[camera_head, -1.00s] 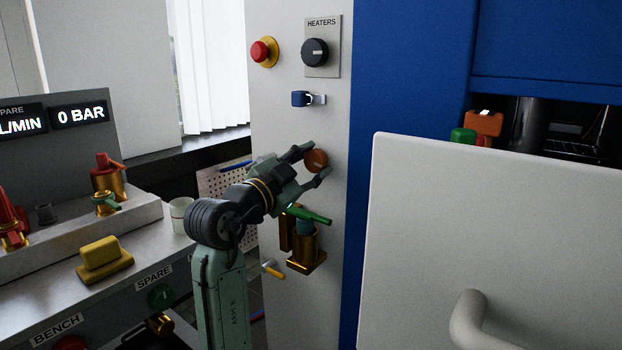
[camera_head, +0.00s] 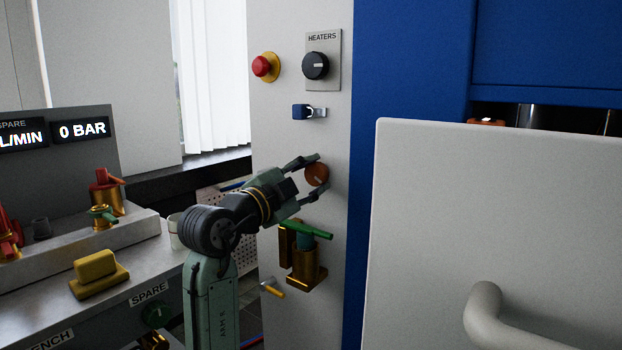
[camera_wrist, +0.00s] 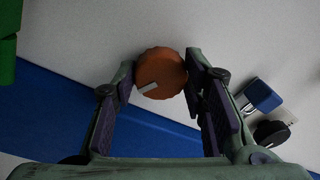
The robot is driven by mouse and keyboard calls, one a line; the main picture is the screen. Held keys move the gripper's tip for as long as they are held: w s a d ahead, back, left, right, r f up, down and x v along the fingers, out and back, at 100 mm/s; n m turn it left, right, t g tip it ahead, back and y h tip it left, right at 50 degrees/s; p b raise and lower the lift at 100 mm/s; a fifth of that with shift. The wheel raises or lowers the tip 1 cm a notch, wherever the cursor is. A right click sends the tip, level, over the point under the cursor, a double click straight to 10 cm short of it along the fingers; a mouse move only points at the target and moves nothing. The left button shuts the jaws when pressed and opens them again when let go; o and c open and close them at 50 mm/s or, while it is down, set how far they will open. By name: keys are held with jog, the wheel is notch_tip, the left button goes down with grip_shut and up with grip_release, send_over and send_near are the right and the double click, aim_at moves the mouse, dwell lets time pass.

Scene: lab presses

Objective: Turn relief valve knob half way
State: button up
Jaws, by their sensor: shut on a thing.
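An orange-brown round knob (camera_head: 317,174) with a pale pointer mark sits on the light grey panel below the blue latch. I take it to be the relief valve knob, though no label for it is legible. My gripper (camera_head: 315,175) has one finger above the knob and one below it. In the wrist view the same knob (camera_wrist: 162,72) lies between the two fingertips of my gripper (camera_wrist: 160,74), which are shut on its sides. Its pale mark points to the lower left in that view.
A brass valve with a green lever (camera_head: 305,262) sits just below my gripper. Above are a blue latch (camera_head: 300,111), the black HEATERS knob (camera_head: 316,66) and a red button (camera_head: 262,66). A large white door panel (camera_head: 490,220) stands at the right.

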jog(key=o, duration=1.2)
jog(key=shift+c, duration=0.2)
jog(key=v, duration=1.2)
